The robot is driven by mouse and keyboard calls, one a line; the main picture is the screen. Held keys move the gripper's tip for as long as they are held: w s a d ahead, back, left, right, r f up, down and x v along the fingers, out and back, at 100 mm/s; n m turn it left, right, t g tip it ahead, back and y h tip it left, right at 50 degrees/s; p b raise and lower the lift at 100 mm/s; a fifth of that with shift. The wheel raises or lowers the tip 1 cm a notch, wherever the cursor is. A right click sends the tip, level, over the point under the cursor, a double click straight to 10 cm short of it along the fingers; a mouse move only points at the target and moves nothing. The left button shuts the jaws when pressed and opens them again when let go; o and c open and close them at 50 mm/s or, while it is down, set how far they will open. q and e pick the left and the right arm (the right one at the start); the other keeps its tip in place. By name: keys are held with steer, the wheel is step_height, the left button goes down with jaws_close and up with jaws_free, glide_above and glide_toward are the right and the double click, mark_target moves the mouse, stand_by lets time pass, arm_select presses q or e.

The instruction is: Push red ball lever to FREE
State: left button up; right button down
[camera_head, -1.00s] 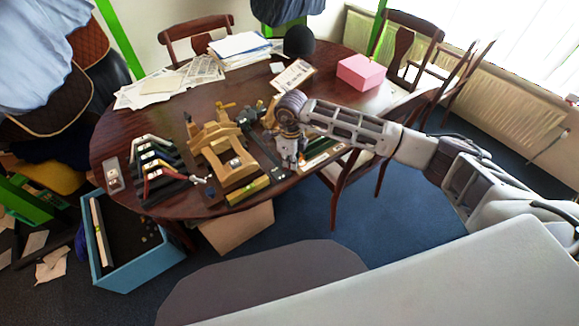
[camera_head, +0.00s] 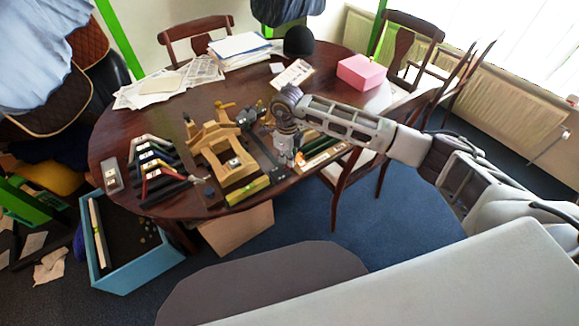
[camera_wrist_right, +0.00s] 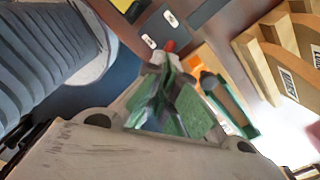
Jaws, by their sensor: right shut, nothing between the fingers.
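My right gripper (camera_head: 286,160) points down over the right part of the table, at a dark base strip. It is shut and empty. In the right wrist view its green-grey fingers (camera_wrist_right: 165,105) sit just below a small red tip (camera_wrist_right: 170,46), which I take to be the red ball of the lever. The tip is partly covered by the fingers, and I cannot tell whether they touch it. Two small white label plates (camera_wrist_right: 170,18) sit on the dark strip beside it. Their lettering is unreadable, so the lever's setting is unclear. My left gripper is not in view.
A yellow-brown wooden frame (camera_head: 212,133) stands left of my right gripper. A rack of coloured handles (camera_head: 150,165) lies further left. A pink box (camera_head: 361,71), papers (camera_head: 163,83) and a dark rounded object (camera_head: 299,41) lie toward the back. The table's front edge is close.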

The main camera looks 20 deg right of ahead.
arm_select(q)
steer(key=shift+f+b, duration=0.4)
arm_select(e)
steer(key=shift+w+a, duration=0.25)
steer(key=shift+w, duration=0.45)
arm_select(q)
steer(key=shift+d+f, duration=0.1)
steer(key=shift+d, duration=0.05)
arm_select(e)
steer(key=shift+w, duration=0.1)
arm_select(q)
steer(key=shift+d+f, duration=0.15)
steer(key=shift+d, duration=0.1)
arm_select(e)
steer(key=shift+w+a, duration=0.1)
steer(key=shift+w, duration=0.1)
arm_select(q)
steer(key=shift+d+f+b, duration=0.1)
steer(key=shift+b, duration=0.25)
arm_select(e)
steer(key=shift+w, duration=0.15)
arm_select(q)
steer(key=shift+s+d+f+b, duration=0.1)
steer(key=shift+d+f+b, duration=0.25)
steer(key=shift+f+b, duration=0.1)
arm_select(e)
steer(key=shift+w+a, duration=0.3)
steer(key=shift+w, duration=0.45)
